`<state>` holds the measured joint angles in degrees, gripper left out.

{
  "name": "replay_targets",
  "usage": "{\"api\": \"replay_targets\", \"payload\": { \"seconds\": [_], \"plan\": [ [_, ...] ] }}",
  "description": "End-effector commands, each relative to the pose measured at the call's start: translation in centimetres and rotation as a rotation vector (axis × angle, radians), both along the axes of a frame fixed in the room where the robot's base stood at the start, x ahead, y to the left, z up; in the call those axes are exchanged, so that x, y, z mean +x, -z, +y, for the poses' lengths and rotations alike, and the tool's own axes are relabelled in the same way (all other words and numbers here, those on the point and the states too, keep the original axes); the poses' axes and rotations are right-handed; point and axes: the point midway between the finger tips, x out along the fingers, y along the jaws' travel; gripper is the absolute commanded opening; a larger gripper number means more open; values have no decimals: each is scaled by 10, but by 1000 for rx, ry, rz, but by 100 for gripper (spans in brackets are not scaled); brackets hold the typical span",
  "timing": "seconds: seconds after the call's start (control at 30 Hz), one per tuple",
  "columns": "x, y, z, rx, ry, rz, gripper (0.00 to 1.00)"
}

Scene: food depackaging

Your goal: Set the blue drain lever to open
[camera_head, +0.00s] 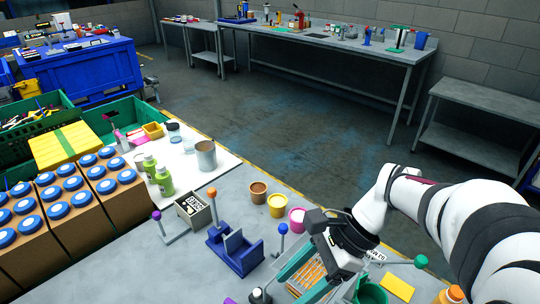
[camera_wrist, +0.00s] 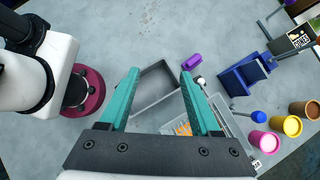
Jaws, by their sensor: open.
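The blue drain lever (camera_head: 283,229) stands upright in the head view, a thin rod with a blue ball on top, just right of the blue slotted fixture (camera_head: 236,251). In the wrist view the lever's ball (camera_wrist: 258,116) shows right of the fingers, its rod pointing left. The lever's base is partly hidden, and I cannot tell its setting. My gripper (camera_head: 306,276) is open, with two teal fingers pointing down-left, right of and nearer than the lever. In the wrist view my gripper (camera_wrist: 160,73) has nothing between its fingertips; it is apart from the lever.
A grey tray (camera_wrist: 153,100) and a basket with orange sticks lie below the fingers. Brown (camera_head: 258,193), yellow (camera_head: 277,205) and pink (camera_head: 297,220) cups stand behind the lever. Orange-ball (camera_head: 212,192), purple-ball (camera_head: 156,215) and green-ball (camera_head: 420,262) levers stand elsewhere on the bench.

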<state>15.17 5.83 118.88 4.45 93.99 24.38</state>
Motion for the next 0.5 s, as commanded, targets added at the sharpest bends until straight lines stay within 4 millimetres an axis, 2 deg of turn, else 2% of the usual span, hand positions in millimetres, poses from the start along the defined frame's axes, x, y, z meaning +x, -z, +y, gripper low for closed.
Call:
{"api": "replay_targets", "payload": {
  "seconds": [0.03,0.1,0.2,0.3,0.37,0.43,0.5],
  "plan": [
    [36,9,-11,89,177,127,64],
    [86,25,-31,229,426,309,64],
    [140,53,-68,423,705,540,64],
    [170,78,-99,572,875,702,64],
    [179,88,-112,629,931,761,64],
    [184,94,-118,665,963,798,64],
    [187,97,-114,674,971,812,64]
  ]
}}
